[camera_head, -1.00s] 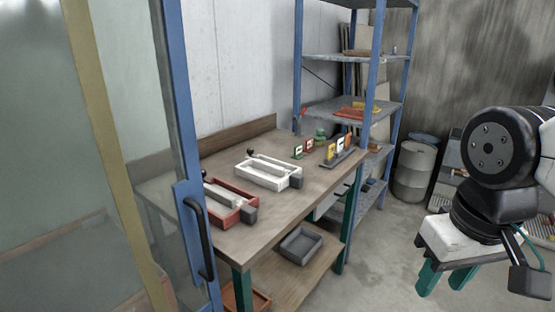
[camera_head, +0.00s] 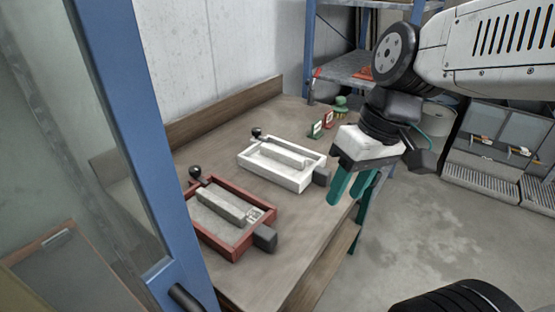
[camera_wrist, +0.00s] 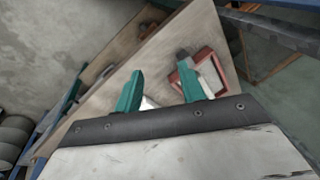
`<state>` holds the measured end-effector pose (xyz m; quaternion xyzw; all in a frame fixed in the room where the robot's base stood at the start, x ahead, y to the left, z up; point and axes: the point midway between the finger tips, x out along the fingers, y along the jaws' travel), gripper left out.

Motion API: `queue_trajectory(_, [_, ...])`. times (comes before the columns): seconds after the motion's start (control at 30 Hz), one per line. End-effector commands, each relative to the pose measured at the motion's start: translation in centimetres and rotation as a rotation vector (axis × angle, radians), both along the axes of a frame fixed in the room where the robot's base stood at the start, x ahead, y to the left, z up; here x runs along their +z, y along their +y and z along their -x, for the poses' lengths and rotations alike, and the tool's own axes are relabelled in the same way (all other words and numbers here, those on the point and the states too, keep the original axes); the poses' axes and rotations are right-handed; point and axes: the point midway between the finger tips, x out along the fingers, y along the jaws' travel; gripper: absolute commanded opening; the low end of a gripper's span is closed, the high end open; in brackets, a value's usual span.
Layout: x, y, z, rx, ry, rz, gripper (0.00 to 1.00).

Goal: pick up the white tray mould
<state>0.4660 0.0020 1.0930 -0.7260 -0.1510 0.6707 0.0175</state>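The white tray mould (camera_head: 262,171) lies on the workbench in the head view. It is a shallow rectangular box with a long block inside, a black ball knob at its far left corner and a dark grey block at its right end. My gripper (camera_head: 350,198), with two green fingers, is to the right of the mould and apart from it, near the bench edge. The fingers are spread with nothing between them. In the wrist view my gripper (camera_wrist: 161,80) also shows open. A small white patch (camera_wrist: 148,103) beside the left finger may be the mould, mostly hidden.
A similar red tray mould (camera_head: 215,246) lies nearer on the workbench (camera_head: 290,228); its red rim also shows in the wrist view (camera_wrist: 218,62). Small tagged stands (camera_head: 317,130) are behind the white mould. A blue-framed glass door (camera_head: 137,130) stands at the left. A shelf rack (camera_head: 345,68) is behind.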

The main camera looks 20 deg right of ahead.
Motion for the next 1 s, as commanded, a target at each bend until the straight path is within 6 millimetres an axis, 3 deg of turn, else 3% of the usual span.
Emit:
queue_trajectory(0.2, [-1.3,1.8,-8.3,0.161,-0.098,-0.299,0.4])
queue_trajectory(0.33, [-2.4,1.2,-13.9,0.207,-0.235,-0.432,0.4])
queue_trajectory(0.47, [-4.2,-0.8,-19.6,0.214,-0.408,-0.51,0.4])
queue_trajectory(0.6, [-7.1,-4.6,-25.2,0.187,-0.6,-0.521,0.4])
queue_trajectory(0.8, [-11.4,-10.1,-30.2,0.134,-0.793,-0.449,0.4])
queue_trajectory(1.0, [-13.5,-12.6,-32.0,0.111,-0.869,-0.392,0.4])
